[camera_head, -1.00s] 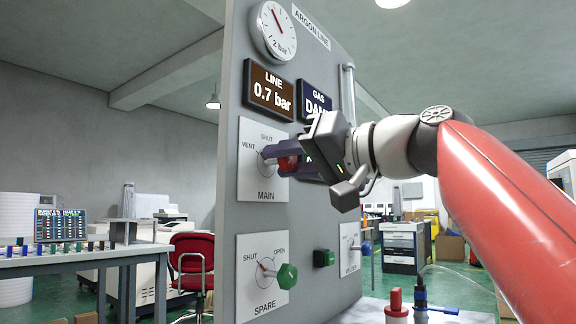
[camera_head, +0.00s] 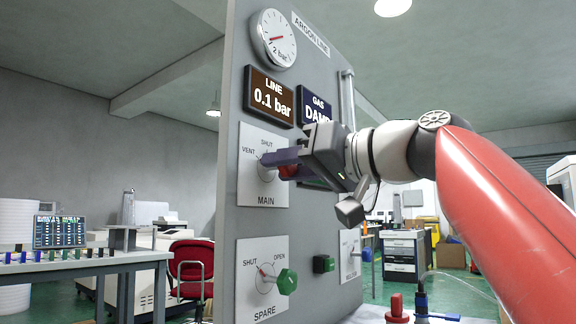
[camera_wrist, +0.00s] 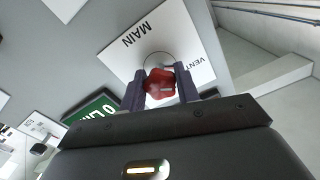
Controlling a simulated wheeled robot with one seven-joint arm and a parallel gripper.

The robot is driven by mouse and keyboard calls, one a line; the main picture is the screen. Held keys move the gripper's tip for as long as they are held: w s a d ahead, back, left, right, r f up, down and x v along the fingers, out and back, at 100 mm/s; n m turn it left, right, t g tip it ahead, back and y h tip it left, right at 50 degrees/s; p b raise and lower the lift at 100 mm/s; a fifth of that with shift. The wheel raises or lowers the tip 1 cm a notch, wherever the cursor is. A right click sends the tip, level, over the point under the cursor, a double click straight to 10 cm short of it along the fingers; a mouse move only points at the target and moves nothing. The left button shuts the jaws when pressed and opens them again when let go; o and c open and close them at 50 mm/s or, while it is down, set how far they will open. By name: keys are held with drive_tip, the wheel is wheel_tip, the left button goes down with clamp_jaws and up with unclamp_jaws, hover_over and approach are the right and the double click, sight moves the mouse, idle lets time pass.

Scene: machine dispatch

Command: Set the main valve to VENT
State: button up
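The main valve's red knob (camera_head: 288,171) is on the white MAIN plate (camera_head: 264,188), marked VENT and SHUT, on the grey panel. It also shows in the wrist view (camera_wrist: 160,84), between my two fingers. My gripper (camera_head: 285,166) reaches in from the right, tilted, with a finger on each side of the knob. The fingers look closed on it. They and the hand hide part of the dial; the pointer's exact direction is hard to tell, though it seems to lean to the VENT side. The LINE display (camera_head: 269,95) reads 0.1 bar; the round gauge (camera_head: 273,38) reads low.
The SPARE valve's green knob (camera_head: 287,281) sits below MAIN. The GAS display (camera_head: 315,107) reads DAMP. A red-capped fitting (camera_head: 396,306) stands on the base.

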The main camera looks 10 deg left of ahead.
drive_tip(key=o, duration=0.4)
drive_tip(key=b+v, duration=0.1)
drive_tip(key=v, duration=0.6)
drive_tip(key=shift+d+b, duration=0.3)
drive_tip(key=shift+d, duration=0.05)
drive_tip(key=shift+s+d, duration=0.1)
drive_tip(key=shift+s, duration=0.05)
